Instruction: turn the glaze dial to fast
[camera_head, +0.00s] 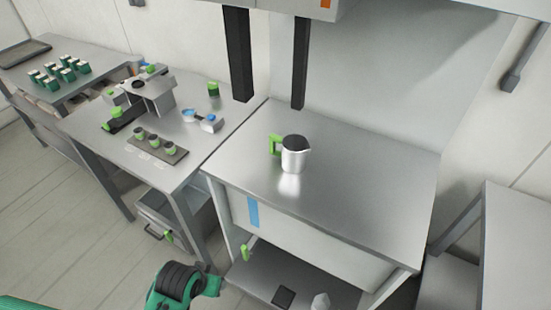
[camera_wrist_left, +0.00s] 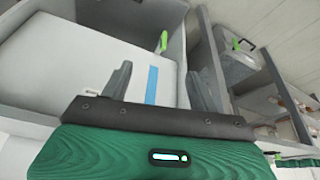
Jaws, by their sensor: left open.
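I cannot make out a glaze dial in either view. In the wrist view my left gripper (camera_wrist_left: 157,84) is open and empty, its two grey fingers apart. Beyond them is a white panel (camera_wrist_left: 75,65) with a blue strip (camera_wrist_left: 152,85), and a green handle (camera_wrist_left: 163,42) shows past the fingers. In the head view the blue strip (camera_head: 253,211) is on the white front under the metal worktop, and the green handle (camera_head: 245,252) is lower down. Part of my green and black left arm shows at the bottom, short of this front. My right gripper is not in view.
A metal jug (camera_head: 294,158) with a green handle stands on the worktop (camera_head: 370,190). Two dark posts (camera_head: 237,55) hang above its back. The left bench holds a grey device (camera_head: 152,95) and a tray with small cups (camera_head: 172,154). The worktop's right side is clear.

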